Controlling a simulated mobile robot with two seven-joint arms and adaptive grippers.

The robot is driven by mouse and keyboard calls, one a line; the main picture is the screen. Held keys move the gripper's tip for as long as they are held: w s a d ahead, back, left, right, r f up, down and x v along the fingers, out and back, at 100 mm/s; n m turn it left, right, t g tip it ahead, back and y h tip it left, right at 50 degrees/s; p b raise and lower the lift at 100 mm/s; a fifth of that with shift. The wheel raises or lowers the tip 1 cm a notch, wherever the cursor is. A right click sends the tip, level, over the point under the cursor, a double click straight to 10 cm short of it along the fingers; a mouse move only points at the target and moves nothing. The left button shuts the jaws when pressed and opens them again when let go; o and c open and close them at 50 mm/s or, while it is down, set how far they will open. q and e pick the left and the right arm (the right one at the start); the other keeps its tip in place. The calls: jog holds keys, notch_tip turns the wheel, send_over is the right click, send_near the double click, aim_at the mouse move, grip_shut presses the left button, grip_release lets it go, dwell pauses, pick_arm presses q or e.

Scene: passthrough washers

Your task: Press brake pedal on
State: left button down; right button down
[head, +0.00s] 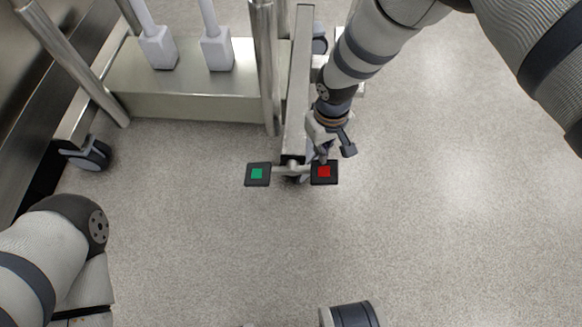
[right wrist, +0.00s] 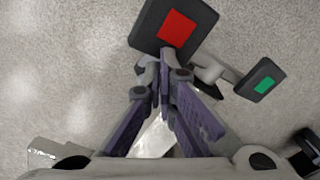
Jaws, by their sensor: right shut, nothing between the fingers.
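The red pedal (head: 330,180) is a black square plate with a red centre, near the floor at the end of a steel rail. The green pedal (head: 250,181) is a matching plate with a green centre to its left, joined to it by a short bar. In the right wrist view the tips (right wrist: 162,66) overlap the edge of the red pedal (right wrist: 150,22), and the green pedal (right wrist: 272,72) is apart at right. My left gripper is not in view.
The steel rail (head: 298,80) and upright post (head: 264,70) of the cart stand just left of my right arm. A low steel shelf (head: 185,108) and a caster (head: 92,154) are at left. The speckled floor (head: 450,200) is clear at right.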

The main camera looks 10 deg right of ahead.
jog(key=shift+f+b, duration=0.6)
jog(key=shift+f, duration=0.65)
dwell(0.4)
notch_tip(320, 180, up, 7)
jog(key=p, duration=0.4)
dwell(0.4)
